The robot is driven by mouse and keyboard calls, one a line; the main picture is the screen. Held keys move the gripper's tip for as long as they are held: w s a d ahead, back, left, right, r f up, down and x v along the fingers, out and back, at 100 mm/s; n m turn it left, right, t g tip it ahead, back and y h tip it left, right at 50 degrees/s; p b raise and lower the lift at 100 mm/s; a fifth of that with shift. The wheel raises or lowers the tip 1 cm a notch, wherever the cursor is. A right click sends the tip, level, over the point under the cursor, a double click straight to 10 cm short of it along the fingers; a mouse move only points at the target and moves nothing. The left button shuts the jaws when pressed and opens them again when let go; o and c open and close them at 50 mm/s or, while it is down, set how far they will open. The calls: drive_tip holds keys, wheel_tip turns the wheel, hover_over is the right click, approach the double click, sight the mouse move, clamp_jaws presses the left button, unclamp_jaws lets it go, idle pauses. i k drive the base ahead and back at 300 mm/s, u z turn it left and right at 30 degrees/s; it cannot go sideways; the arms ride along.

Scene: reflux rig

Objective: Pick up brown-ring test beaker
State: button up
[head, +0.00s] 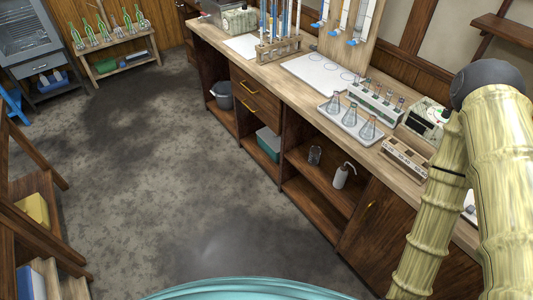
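No beaker in view can be told for sure as the brown-ring test beaker. Several conical flasks (367,128) stand on a white tray (346,127) on the bench top. Behind them is a white rack (376,103) with several small tubes. My arm's links show at the right; my gripper is not in view.
The long wooden bench (266,75) runs from back left to front right. A white wash bottle (343,175) stands on its lower shelf. A burette rack (278,50) stands farther back. Wooden steps (40,225) are at the left. The grey floor between is clear.

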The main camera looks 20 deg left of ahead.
sight(315, 151)
drive_tip(key=u, duration=2)
drive_tip(key=i, duration=1.45)
drive_tip(key=z, duration=1.6)
